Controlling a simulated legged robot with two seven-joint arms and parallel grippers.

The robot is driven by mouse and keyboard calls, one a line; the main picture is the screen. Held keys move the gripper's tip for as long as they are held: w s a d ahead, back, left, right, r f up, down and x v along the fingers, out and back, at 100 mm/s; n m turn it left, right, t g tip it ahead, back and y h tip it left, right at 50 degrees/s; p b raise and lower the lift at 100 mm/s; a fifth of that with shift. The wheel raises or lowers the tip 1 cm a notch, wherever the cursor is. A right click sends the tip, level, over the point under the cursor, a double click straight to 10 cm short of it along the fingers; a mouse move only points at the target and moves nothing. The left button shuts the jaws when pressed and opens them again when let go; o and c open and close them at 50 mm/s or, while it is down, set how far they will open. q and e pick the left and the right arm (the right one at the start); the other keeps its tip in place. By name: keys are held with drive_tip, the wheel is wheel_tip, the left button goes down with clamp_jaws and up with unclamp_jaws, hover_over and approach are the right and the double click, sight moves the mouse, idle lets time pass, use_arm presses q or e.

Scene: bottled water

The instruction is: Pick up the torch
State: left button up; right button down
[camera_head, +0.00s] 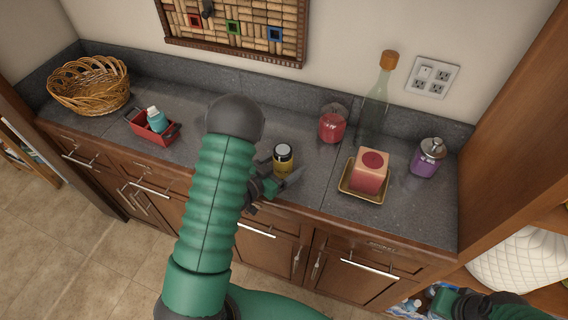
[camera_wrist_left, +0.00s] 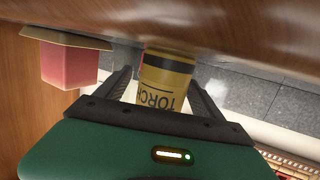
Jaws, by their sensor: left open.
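The torch is a yellow and black cylinder with a pale top (camera_head: 283,158), standing upright near the counter's front edge in the head view. In the left wrist view the torch (camera_wrist_left: 165,80) shows its "TORCH" label between the two fingers. My left gripper (camera_head: 277,180) is open, with its fingers on either side of the torch at the counter's edge; the wrist view also shows the gripper (camera_wrist_left: 160,88). I cannot tell whether either finger touches it. My right arm shows at the bottom right of the head view, but its fingers cannot be made out.
On the grey counter (camera_head: 222,90) stand a wicker basket (camera_head: 88,86), a red caddy (camera_head: 152,132) with a teal bottle, a red jar (camera_head: 332,124), a glass bottle (camera_head: 375,105), a pink block (camera_head: 370,172) on a gold tray (camera_head: 350,185), and a purple dispenser (camera_head: 426,158).

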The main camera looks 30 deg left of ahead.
use_arm(q)
drive_tip(key=shift+w+a+f, duration=0.15)
drive_tip(key=shift+w+f, duration=0.1)
drive_tip(key=shift+w, duration=0.55)
drive_tip(key=shift+s+d+r, duration=0.1)
drive_tip(key=shift+d, duration=0.15)
drive_tip(key=c, duration=0.8)
drive_tip(key=shift+a, duration=0.1)
drive_tip(key=c, duration=0.8)
